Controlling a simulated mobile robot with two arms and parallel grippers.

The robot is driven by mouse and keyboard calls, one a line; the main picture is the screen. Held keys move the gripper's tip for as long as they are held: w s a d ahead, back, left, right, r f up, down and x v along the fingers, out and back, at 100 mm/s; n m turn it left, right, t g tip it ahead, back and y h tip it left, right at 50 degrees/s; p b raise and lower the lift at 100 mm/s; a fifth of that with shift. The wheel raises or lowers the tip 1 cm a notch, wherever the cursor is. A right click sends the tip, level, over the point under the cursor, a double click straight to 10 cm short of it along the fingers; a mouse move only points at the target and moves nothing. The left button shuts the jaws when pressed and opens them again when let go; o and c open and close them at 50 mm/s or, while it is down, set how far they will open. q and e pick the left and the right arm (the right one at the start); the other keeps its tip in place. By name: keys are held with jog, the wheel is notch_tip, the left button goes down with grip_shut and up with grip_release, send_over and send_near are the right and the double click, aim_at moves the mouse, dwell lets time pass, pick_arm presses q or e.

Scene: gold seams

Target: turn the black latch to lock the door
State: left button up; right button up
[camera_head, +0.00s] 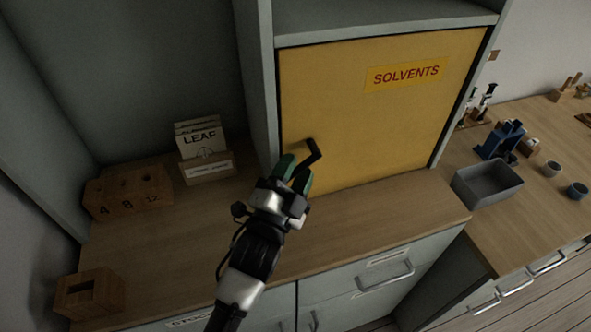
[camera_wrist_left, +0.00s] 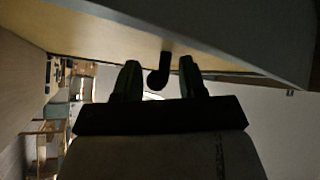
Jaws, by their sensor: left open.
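The yellow door (camera_head: 375,110), labelled SOLVENTS, sits closed in the grey cabinet frame. The black latch (camera_head: 313,155) is on the door's lower left; it has a bent lever. My left gripper (camera_head: 296,175) is open right at the latch, its green fingertips just below and left of the lever. In the left wrist view the latch (camera_wrist_left: 159,76) shows between the two open fingers of my left gripper (camera_wrist_left: 162,80), apart from both in the picture. I cannot tell whether a finger touches it. My right gripper is not in view.
A wooden counter (camera_head: 400,212) runs below the door. A grey bin (camera_head: 487,184) and a blue tool (camera_head: 501,141) stand on the right bench.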

pick_arm(q)
jog(key=b+v, duration=0.2)
jog(key=v, duration=0.8)
jog(key=shift+s+b, duration=0.3)
jog(key=shift+b, duration=0.05)
jog(key=shift+a+f, duration=0.1)
jog(key=shift+f, duration=0.05)
jog(key=shift+c, duration=0.3)
